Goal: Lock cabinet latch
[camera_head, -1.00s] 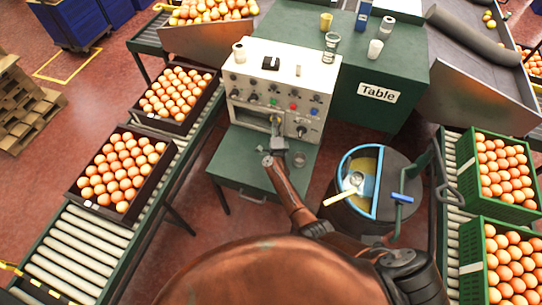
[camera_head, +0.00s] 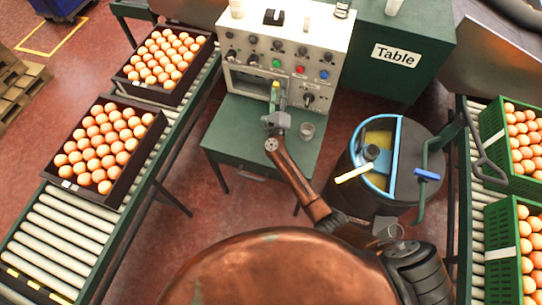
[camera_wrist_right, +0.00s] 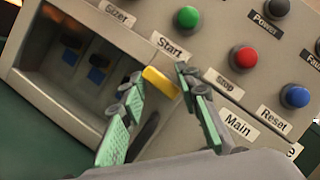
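The grey control cabinet (camera_head: 325,32) stands on a green bench, and its front panel fills much of the right wrist view (camera_wrist_right: 225,95). A small yellow latch piece (camera_wrist_right: 161,82) sits on the panel below the Start label, at the right edge of the cabinet's opening. My right gripper (camera_head: 277,100) reaches up to the panel. In the right wrist view its green-padded fingers (camera_wrist_right: 160,88) are apart, one on each side of the yellow piece; whether they touch it is unclear. My left gripper is not in view.
Green (camera_wrist_right: 187,17), red (camera_wrist_right: 243,57) and blue (camera_wrist_right: 295,96) buttons sit close to the fingers. A dark drum (camera_head: 350,180) stands to the right.

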